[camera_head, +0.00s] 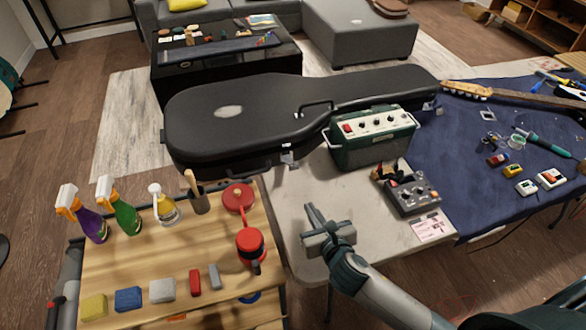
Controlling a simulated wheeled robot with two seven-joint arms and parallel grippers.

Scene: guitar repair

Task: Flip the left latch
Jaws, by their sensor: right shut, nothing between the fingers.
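A black guitar case (245,115) lies closed on the pale table, its wide body to the left and its neck to the right. A small metal latch (288,158) shows on its front edge, left of the green amplifier; whether it is flipped is too small to tell. Another metal fitting shows near the neck end at the right (428,106). My right gripper (312,214) is over the table's front left part, in front of the latch and apart from the case. It is shut and empty. My left gripper is not in view.
A green amplifier (372,137) stands against the case front, with a pedal (410,190) before it. A wooden cart (140,258) with spray bottles and a red round tool (250,243) stands at left. A blue cloth (465,150) with parts covers the right. Bare tabletop (352,200) surrounds my gripper.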

